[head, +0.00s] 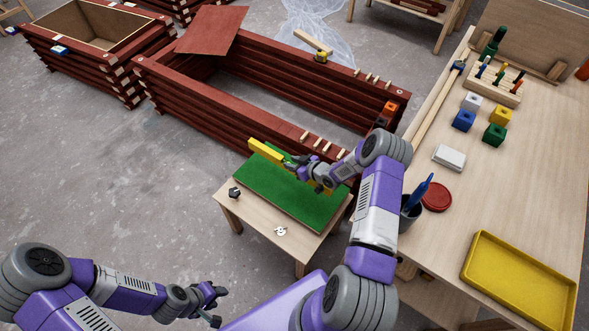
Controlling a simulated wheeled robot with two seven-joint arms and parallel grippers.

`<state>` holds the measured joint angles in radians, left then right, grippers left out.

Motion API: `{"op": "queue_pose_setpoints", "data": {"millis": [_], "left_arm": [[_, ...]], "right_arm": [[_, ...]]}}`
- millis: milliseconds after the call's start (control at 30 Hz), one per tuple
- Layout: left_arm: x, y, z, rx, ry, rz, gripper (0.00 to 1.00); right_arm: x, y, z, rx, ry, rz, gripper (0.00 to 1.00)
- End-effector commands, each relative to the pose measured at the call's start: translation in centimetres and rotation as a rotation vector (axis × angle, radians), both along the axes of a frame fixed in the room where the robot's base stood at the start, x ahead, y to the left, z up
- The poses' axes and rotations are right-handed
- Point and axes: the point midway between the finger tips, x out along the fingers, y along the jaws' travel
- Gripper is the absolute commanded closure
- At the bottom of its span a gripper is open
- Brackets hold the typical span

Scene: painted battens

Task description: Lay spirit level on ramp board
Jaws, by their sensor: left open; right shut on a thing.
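The spirit level, a long yellow bar (265,150), is in my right gripper (299,166). Its left end sticks out past the fingers, and its middle is hidden by the gripper. A bit of yellow also shows on the near side of the gripper. The level is over the far part of the green ramp board (275,198); I cannot tell whether it touches the board. The green board lies on a small wooden table (252,232). My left gripper (219,306) is open and empty, low at the front, apart from the table.
A red batten frame (205,108) stands close behind. At right, a workbench (440,255) holds a yellow tray (520,281), coloured blocks and a pen cup (410,212).

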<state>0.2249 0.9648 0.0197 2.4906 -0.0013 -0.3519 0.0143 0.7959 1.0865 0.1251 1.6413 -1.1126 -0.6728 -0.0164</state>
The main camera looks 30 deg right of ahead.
Motion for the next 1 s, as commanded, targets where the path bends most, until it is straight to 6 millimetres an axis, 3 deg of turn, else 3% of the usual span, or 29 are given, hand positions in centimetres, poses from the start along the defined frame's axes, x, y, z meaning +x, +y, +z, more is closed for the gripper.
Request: {"op": "queue_pose_setpoints", "data": {"millis": [600,1000], "left_arm": [[0.0,0.0,-0.9,0.0,-0.001,0.0,0.57],[0.0,0.0,-4.5,0.0,0.0,0.0,0.57]], "right_arm": [[-0.1,-0.7,-0.7,-0.003,-0.005,-0.006,1.0],[-0.1,-0.6,-4.9,-0.001,-0.003,-0.005,1.0]]}}
